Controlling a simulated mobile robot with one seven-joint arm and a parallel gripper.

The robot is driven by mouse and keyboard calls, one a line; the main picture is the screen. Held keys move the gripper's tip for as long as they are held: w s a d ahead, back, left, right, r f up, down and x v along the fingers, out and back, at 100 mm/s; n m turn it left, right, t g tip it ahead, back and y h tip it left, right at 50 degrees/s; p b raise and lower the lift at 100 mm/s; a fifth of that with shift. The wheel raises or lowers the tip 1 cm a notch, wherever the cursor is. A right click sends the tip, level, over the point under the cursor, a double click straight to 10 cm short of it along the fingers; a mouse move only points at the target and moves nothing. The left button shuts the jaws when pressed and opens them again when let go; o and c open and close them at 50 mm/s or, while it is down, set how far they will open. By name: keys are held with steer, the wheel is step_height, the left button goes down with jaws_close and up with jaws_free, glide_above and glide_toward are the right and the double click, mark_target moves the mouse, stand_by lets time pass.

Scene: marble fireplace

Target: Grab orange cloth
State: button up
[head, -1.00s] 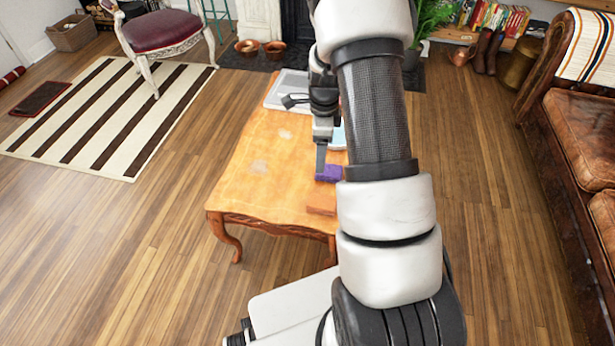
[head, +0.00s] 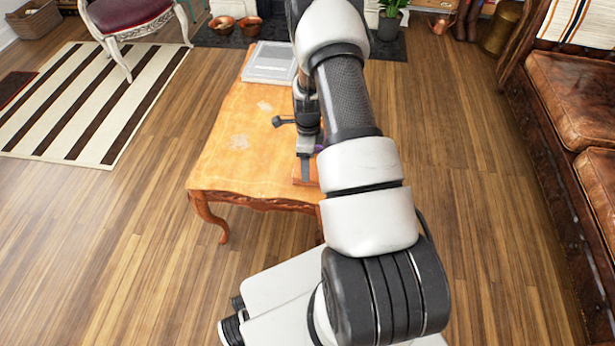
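The orange cloth (head: 314,174) is a small folded block on the wooden table, near its front edge and right side. My arm and gripper hide part of it. My gripper (head: 305,178) points down with its finger in front of or at the orange cloth. I cannot tell whether it touches the cloth. Only one finger shows from this angle, so its opening is not visible. A sliver of the purple cloth (head: 318,148) shows just behind the gripper.
The wooden table (head: 235,165) has a clear left half. A grey tray-like item (head: 270,62) lies at its far end. My arm covers the table's right side. A brown leather sofa (head: 575,100) stands at the right, and a striped rug (head: 85,105) lies at the left.

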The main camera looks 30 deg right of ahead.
mark_target(296, 177)
step_height(296, 177, down, 5)
steer(key=shift+s+a+f+b, duration=0.1)
steer(key=shift+a+f+b, duration=0.05)
steer(key=shift+b, duration=0.7)
steer(key=c, duration=1.1)
steer(key=shift+c, duration=0.2)
